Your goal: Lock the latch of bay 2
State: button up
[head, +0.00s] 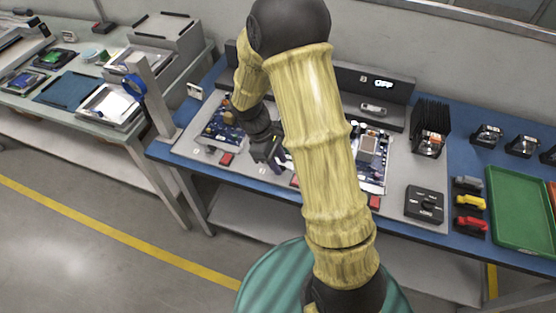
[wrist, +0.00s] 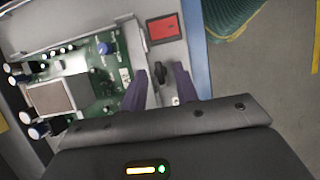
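In the wrist view, a small dark latch knob (wrist: 160,72) sits on a grey plate beside a green circuit board (wrist: 75,85). My gripper (wrist: 163,78) is open, with one purple-grey finger on each side of the knob. I cannot tell whether the fingers touch it. In the head view, my gripper (head: 268,158) points down over the workbench between the left board (head: 224,120) and the right board (head: 371,155). My arm hides much of the middle there, including the knob. No bay number is readable.
A red square (wrist: 163,28) lies beside the knob. Other red squares (head: 227,158) (head: 375,201) lie along the bench front. A black box with a knob (head: 425,204), coloured parts (head: 470,203) and a green tray (head: 520,207) stand right.

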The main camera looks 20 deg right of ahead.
jog(key=shift+a, duration=0.1)
grip_shut()
jog(key=shift+w+r+m+p, duration=0.1)
jog(key=shift+m+p, duration=0.2)
jog(key=shift+p, duration=0.1)
jog(key=shift+w+r+m+g+y+p, duration=0.1)
jog(key=shift+m+g+y+p, duration=0.25)
jog(key=shift+m+p, duration=0.5)
jog(key=m, duration=0.1)
jog(key=m+y+p, duration=0.1)
jog(key=m+p, duration=0.1)
jog(key=shift+w+d+m+g, duration=0.25)
jog(key=shift+d, duration=0.05)
jog(key=m+p, duration=0.1)
jog(key=m, duration=0.1)
jog(key=m+y+p, duration=0.1)
jog(key=m, duration=0.1)
jog(key=m+y+p, duration=0.1)
jog(key=m, duration=0.1)
jog(key=shift+s+d+y, duration=0.1)
jog(key=shift+d+y, duration=0.15)
jog(key=m, duration=0.2)
jog(key=m+y+p, duration=0.1)
jog(key=m, duration=0.1)
jog(key=m+y, duration=0.1)
jog(key=m, duration=0.1)
jog(key=shift+d+p, duration=0.25)
jog(key=shift+p, duration=0.05)
grip_release()
